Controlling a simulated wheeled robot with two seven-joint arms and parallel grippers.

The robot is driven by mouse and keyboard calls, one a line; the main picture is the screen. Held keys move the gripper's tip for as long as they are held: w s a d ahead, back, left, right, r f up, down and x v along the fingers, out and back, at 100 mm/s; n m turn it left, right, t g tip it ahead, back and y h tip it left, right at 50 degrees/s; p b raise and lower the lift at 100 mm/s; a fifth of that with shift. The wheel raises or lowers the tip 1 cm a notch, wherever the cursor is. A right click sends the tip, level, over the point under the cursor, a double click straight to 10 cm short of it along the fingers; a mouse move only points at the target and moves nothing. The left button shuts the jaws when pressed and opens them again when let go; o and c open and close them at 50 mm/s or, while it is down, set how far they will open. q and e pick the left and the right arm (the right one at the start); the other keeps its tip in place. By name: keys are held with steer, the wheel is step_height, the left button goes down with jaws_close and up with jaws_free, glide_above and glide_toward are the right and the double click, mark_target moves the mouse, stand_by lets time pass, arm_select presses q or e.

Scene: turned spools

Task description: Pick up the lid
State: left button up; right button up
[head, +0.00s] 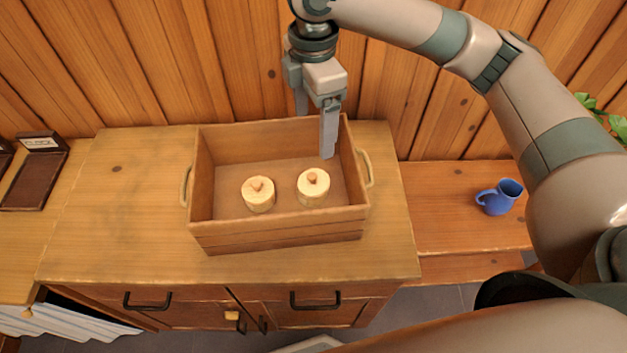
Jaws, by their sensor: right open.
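Two pale round lidded pots stand side by side in a wooden crate (275,237). Each top has a small brown knob. The left lid (257,187) is on the left pot, and the right lid (313,181) is on the right pot. My right gripper (328,155) hangs over the back right part of the crate, fingers pointing down. It is open and empty, a little behind and right of the right lid, apart from it in the picture. My left gripper is not in view.
The crate stands on a wooden cabinet (120,225) with a handle at each end. A blue mug (499,197) stands on a lower bench (455,230) at the right. A dark tray (35,180) lies at the far left. A plank wall rises behind. The cabinet top left of the crate is clear.

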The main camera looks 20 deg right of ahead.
step_height(320, 180, down, 4)
steer(key=p, duration=0.2)
glide_above(313, 175)
step_height(313, 175, down, 7)
steer(key=shift+s+f, duration=0.1)
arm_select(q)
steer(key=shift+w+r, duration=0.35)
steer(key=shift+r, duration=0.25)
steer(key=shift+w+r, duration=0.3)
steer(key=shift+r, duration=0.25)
arm_select(e)
steer(key=shift+f, duration=0.5)
steer(key=shift+f+p, duration=0.4)
steer(key=shift+p, duration=0.05)
step_height(313, 175, down, 3)
steer(key=shift+f+p, duration=0.1)
steer(key=shift+p, duration=0.5)
steer(key=shift+f, duration=0.6)
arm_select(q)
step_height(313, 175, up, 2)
